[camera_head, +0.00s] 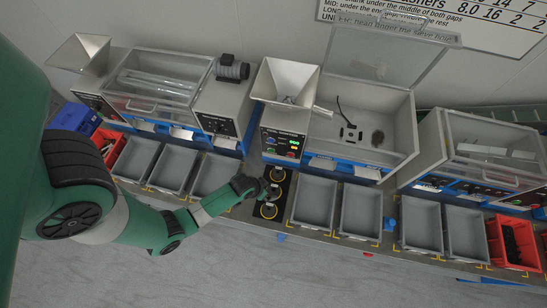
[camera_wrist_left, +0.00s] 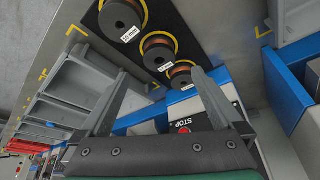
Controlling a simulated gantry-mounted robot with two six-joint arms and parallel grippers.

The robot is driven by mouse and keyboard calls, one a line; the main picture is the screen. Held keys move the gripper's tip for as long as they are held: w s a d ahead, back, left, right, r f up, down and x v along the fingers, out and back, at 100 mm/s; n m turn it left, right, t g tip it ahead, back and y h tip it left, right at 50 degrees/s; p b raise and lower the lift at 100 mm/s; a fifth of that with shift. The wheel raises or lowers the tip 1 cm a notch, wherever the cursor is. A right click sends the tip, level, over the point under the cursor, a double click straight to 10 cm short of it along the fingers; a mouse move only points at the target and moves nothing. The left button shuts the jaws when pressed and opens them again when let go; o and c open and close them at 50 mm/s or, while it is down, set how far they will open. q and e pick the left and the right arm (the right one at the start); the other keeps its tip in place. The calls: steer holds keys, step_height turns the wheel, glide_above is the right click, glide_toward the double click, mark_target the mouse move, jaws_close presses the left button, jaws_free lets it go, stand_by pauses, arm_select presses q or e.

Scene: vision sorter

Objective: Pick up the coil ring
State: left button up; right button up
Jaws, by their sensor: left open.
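Three dark spools with copper-coloured windings, which look like the coil rings, sit in yellow circles on a black mat (camera_head: 284,207). The smaller labels are hard to read. My left gripper (camera_head: 260,188) reaches over the mat from the left and partly hides it. In the wrist view the left gripper (camera_wrist_left: 160,82) is open and empty, its fingers apart beneath the spools in the picture. My right gripper is not in view.
Grey bins stand on both sides of the mat, such as the right bin (camera_head: 314,202) and left bin (camera_head: 211,175). A sorter with a hopper (camera_head: 286,82) and control panel stands behind it. A red bin (camera_head: 497,238) is at far right.

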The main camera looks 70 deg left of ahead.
mark_target(273, 189)
arm_select(q)
steer(key=b+x, duration=0.2)
steer(key=x, duration=0.1)
steer(key=shift+f, duration=0.4)
steer(key=shift+w+a, duration=0.1)
steer(key=shift+w, duration=0.05)
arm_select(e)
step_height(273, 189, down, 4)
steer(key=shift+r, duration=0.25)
arm_select(q)
steer(key=b+x, duration=0.3)
steer(key=x, duration=0.2)
steer(key=shift+w, duration=0.15)
steer(key=shift+r, duration=0.1)
jaws_close()
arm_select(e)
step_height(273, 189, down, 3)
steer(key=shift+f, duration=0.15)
arm_select(q)
steer(key=shift+r, duration=0.1)
